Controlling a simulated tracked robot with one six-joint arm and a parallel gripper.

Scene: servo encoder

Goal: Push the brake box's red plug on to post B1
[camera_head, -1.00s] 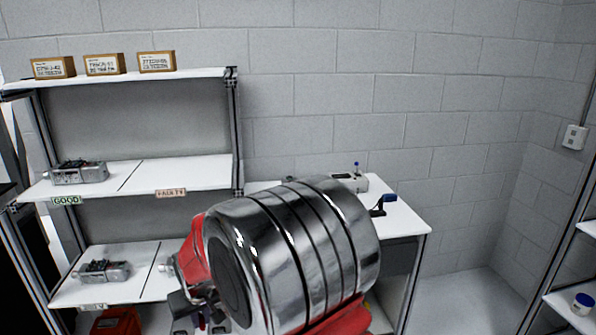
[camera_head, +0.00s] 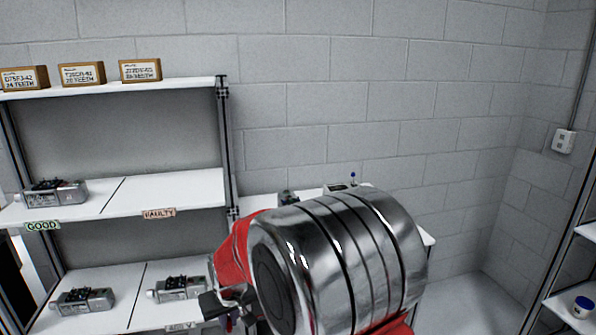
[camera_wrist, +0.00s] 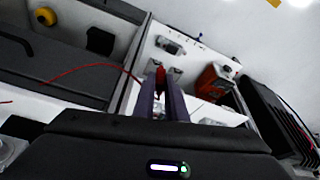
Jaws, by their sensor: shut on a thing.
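In the wrist view the two dark purple fingers of my gripper (camera_wrist: 161,88) are closed on the red plug (camera_wrist: 160,74), which shows as a small red piece between their tips. A thin red lead (camera_wrist: 85,68) runs from near the tips to the left. A small grey box (camera_wrist: 171,46) lies beyond the tips on a white surface. An orange-red box (camera_wrist: 214,82) stands to the right of the tips. I cannot tell which is the brake box, and post B1 cannot be made out. In the head view my gripper (camera_head: 220,308) is partly hidden, and the plug is not clear.
A shelf rack (camera_head: 222,140) at left holds grey motor units, with GOOD (camera_head: 42,225) and FAULTY (camera_head: 159,213) labels. A white bench (camera_head: 262,205) stands behind my arm. A dark finned block (camera_wrist: 275,112) is close on the right in the wrist view.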

